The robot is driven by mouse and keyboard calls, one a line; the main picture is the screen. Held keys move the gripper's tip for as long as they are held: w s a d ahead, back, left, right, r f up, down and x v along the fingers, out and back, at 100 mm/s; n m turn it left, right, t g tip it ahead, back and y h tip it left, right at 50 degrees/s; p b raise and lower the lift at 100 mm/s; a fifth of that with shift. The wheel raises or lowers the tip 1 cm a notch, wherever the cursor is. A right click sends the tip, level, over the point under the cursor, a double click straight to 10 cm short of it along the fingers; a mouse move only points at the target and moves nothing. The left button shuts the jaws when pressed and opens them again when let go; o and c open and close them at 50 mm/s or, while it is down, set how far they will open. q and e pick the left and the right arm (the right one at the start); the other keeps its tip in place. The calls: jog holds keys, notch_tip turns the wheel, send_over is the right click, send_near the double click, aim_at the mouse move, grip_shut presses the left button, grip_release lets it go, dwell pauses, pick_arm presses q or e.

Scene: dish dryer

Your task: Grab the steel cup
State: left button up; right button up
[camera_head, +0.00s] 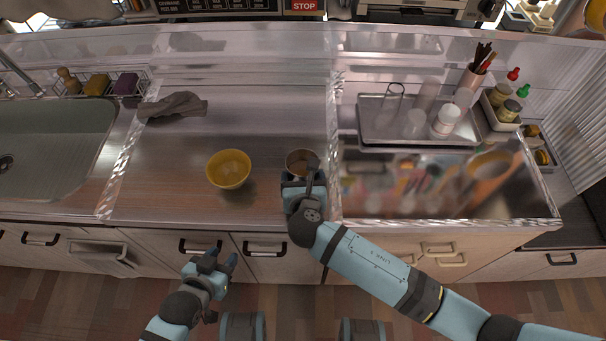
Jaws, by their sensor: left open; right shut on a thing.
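The steel cup (298,158) stands on the counter right of the middle, its round rim and dark inside showing. My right gripper (304,181) is at the cup's near side, shut on it, and hides its lower front part. My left gripper (222,260) is open and empty, in front of the counter's front edge and well apart from the cup.
A yellow bowl (229,169) stands left of the cup. A grey cloth (173,106) lies at the back left, beside the sink (50,150). A tray (377,128) with cups stands at the right. The front left counter is clear.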

jog(key=shift+r, duration=0.1)
notch_tip(320, 180, up, 20)
jog(key=p, duration=0.2)
jog(key=shift+f, duration=0.2)
dwell(0.9)
